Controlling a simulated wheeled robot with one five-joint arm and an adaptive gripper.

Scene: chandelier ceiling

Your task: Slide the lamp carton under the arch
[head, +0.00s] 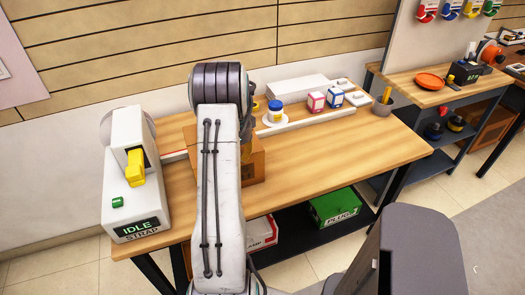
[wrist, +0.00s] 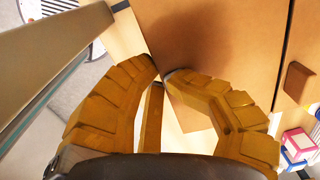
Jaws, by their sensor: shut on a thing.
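The lamp carton, a brown cardboard box (head: 253,166), stands on the wooden table, partly hidden behind my arm in the head view. In the wrist view its brown face (wrist: 222,40) fills the upper middle, close in front of the fingers. My gripper's yellow fingers (wrist: 162,76) are closed together at the carton's near edge; a narrow tan strip shows between them. The exact contact is hard to see. The white strapping machine (head: 118,192) stands at the table's left end, with a yellow lever and an "IDLE STRAP" display. Its rounded upper frame appears to be the arch.
A jar on a saucer (head: 275,115), a pink-and-white box (head: 316,102) and a blue-and-white box (head: 335,98) stand at the back. A grey cup (head: 382,107) is at the right end. The table's front right is clear. A green box (head: 334,207) sits below.

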